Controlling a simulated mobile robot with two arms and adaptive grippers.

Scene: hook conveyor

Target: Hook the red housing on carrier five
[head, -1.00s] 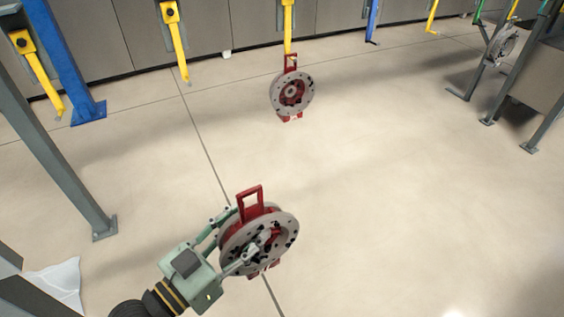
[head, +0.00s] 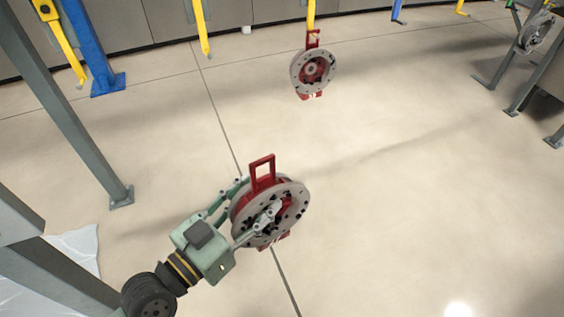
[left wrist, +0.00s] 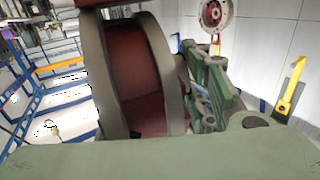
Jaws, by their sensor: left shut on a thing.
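My left gripper (head: 238,208) is shut on the red housing (head: 262,172), a round grey-rimmed body with a red square loop standing up on top. It is held in the air above the floor, and it fills the middle of the left wrist view (left wrist: 138,75). A second red housing (head: 313,70) hangs by its loop on a yellow carrier (head: 311,14) farther back. Other yellow carriers (head: 202,30) and (head: 60,40) hang to the left with nothing seen on them. I cannot read any carrier numbers. My right gripper is not in view.
A blue post (head: 92,50) and a grey post (head: 75,115) stand at the left. A grey frame (head: 535,85) with another wheel-like part (head: 537,32) stands at the right. A white sheet (head: 78,247) lies at lower left. The middle floor is clear.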

